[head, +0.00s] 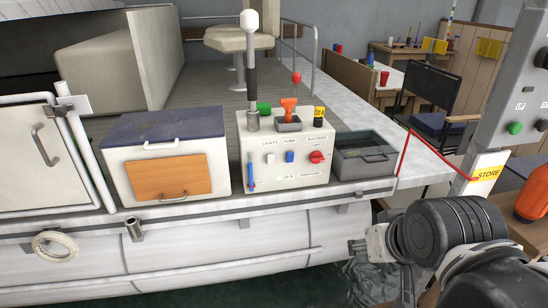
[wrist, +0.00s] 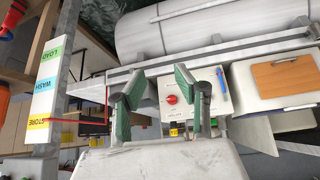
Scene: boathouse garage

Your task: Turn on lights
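The white control console (head: 249,181) stands on the boat deck in the head view. A small white switch (head: 270,158) sits under the label LIGHTS. Beside it are a blue switch (head: 290,156) under PUMP and a red rotary knob (head: 317,157) under BATTERY, by the word OFF. In the wrist view the picture is turned over, and the console (wrist: 193,127) and red knob (wrist: 172,99) show between my fingers; I cannot make out the lights switch there. My gripper (wrist: 161,88) is open and empty. In the head view my gripper (head: 357,247) is low and right of the console, apart from it.
A white box with a dark lid (head: 165,130) is left of the console, a grey bin (head: 364,156) right of it. A lever with a white knob (head: 250,70) and an orange handle (head: 288,106) rise from it. A red cord (head: 402,155) and a grey post (head: 505,105) stand right.

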